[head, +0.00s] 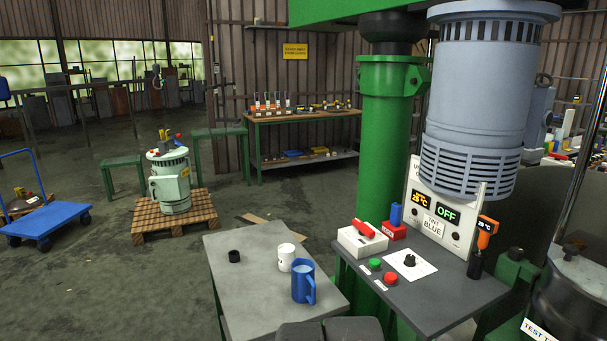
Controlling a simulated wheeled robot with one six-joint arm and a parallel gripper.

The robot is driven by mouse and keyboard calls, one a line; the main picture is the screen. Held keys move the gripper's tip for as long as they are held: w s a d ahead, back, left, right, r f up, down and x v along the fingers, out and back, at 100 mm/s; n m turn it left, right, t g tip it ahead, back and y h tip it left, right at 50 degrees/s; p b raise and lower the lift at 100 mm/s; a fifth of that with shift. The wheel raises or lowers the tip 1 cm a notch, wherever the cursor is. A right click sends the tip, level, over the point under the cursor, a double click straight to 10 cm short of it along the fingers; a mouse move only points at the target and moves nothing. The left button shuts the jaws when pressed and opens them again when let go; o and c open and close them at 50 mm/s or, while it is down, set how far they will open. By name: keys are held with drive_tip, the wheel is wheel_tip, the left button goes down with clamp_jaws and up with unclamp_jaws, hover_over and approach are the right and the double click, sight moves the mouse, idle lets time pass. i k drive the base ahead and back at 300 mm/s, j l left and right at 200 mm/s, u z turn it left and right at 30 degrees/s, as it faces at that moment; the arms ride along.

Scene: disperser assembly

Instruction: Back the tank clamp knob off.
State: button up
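A dark tank (557,305) with a partly readable "TEST T" label stands at the lower right, cut off by the picture edge. A green bracket (515,272) stands at its left side, next to the console. A small dark part sits on top of the tank near its rim; I cannot tell whether it is the clamp knob. No clamp knob can be made out clearly. My gripper is not seen; only dark grey shapes, perhaps parts of me, show at the bottom edge.
The console (430,305) carries red and green buttons, a dial and an "OFF" display. A green column (385,150) and grey motor (472,110) rise behind it. A grey table (245,290) holds a blue mug (303,283), a white cup and a black cap.

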sight(515, 253)
drive_tip(key=z, duration=1.5)
